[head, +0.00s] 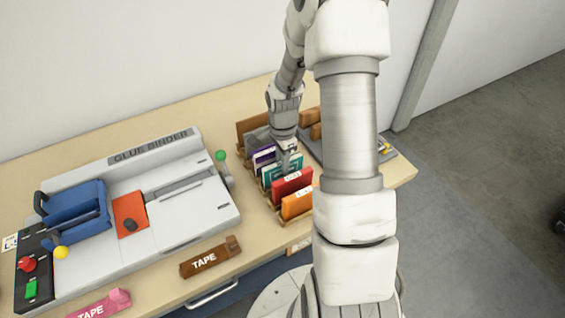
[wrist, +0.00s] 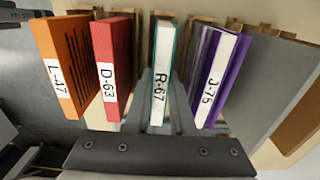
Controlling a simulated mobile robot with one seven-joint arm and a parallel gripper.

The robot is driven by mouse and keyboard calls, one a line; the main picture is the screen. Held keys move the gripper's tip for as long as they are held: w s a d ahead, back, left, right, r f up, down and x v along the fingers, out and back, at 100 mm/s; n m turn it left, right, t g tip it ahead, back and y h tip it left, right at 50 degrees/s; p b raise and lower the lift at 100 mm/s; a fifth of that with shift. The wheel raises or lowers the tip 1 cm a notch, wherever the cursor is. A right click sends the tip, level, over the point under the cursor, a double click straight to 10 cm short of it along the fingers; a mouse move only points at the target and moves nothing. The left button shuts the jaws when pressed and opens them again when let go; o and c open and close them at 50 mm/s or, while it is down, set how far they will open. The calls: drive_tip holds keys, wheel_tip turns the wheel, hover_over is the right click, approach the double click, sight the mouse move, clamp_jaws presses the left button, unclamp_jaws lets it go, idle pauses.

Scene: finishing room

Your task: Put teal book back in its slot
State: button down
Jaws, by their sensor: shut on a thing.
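The teal book (head: 272,176) is at the wooden rack (head: 277,214), between the purple book and the red book. In the wrist view the teal book (wrist: 161,70) shows a white page edge labelled R-67 and stands roughly parallel to its neighbours. My gripper (head: 287,160) reaches down from above and is shut on the teal book. In the wrist view its grey fingers (wrist: 160,105) lie on both sides of this book. The book's lower end is hidden, so I cannot tell how deep it sits in the slot.
The red book D-63 (wrist: 112,68) and orange book L-47 (wrist: 65,65) stand on one side, the purple book J-75 (wrist: 220,75) on the other. A glue binder (head: 180,215) fills the table's left. A brown TAPE block (head: 210,258) lies in front.

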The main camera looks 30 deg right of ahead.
drive_tip(key=c, duration=1)
unclamp_jaws()
drive_tip(key=shift+c, duration=0.2)
wheel_tip(320, 180, up, 11)
drive_tip(key=p, duration=0.7)
drive_tip(key=shift+r, duration=0.1)
drive_tip(key=s+a+r+n+t, duration=0.1)
drive_tip(key=s+a+r+n, duration=0.25)
drive_tip(key=r, duration=0.45)
drive_tip(key=s+a+r+n+t, duration=0.25)
drive_tip(key=r+n, duration=0.25)
drive_tip(key=r, duration=0.4)
drive_tip(key=s+a+r+n+t, duration=0.1)
drive_tip(key=s+a+r+n, duration=0.2)
drive_tip(key=s, duration=0.3)
drive_tip(key=s+a+r+n+t+b, duration=0.1)
drive_tip(key=s+a+r+n, duration=0.2)
drive_tip(key=s+n, duration=0.3)
drive_tip(key=shift+s+a+r, duration=0.2)
drive_tip(key=shift+s+r, duration=0.1)
drive_tip(key=shift+r, duration=0.2)
